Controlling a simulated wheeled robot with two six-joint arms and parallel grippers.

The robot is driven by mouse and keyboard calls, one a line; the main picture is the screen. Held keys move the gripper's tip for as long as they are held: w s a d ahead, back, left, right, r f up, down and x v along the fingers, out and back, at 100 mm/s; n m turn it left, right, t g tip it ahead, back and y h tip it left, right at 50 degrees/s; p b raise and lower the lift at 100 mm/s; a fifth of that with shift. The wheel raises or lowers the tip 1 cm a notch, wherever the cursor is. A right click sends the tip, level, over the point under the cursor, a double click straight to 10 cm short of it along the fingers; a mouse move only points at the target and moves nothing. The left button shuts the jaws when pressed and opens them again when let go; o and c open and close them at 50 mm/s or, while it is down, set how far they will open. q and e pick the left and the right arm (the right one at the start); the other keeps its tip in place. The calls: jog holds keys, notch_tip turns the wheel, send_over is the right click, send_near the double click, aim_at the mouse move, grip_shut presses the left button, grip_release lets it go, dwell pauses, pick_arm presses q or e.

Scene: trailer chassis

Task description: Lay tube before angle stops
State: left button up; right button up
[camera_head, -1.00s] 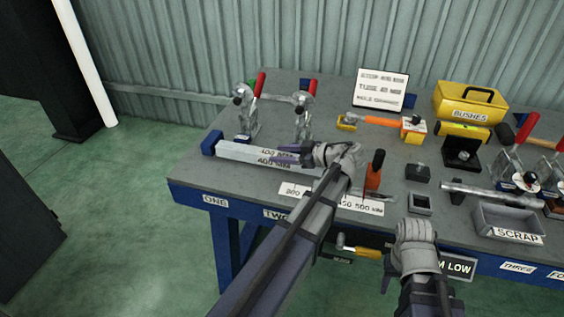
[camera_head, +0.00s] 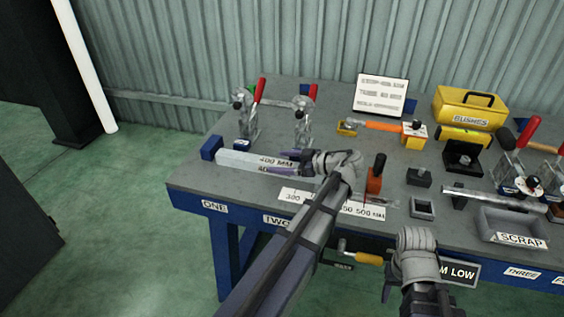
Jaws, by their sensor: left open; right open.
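A long pale square tube (camera_head: 244,161) marked 400 MM lies on the grey workbench (camera_head: 203,187). Its left end is by a blue angle stop (camera_head: 211,147) at the bench's left side. My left gripper (camera_head: 288,161) is open at the tube's right part, its dark fingers pointing left; whether they touch it I cannot tell. The gripper and wrist hide the tube's right end. My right gripper (camera_head: 391,281) is open and empty, low in front of the bench's front edge.
Two toggle clamps with red handles (camera_head: 259,92) stand behind the tube. A printed length strip (camera_head: 298,196), an orange-handled tool (camera_head: 375,175), a scrap tray (camera_head: 512,228), a yellow bushes box (camera_head: 470,105) and a sign (camera_head: 381,94) are around. Bare bench lies left of the strip.

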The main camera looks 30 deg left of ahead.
pick_arm(q)
jog(key=shift+r, duration=0.2)
jog(key=shift+d+r+p, duration=0.15)
jog(key=shift+d+p, duration=0.2)
jog(key=p+v, duration=0.3)
jog(key=v, duration=0.8)
jog(key=shift+d, duration=0.15)
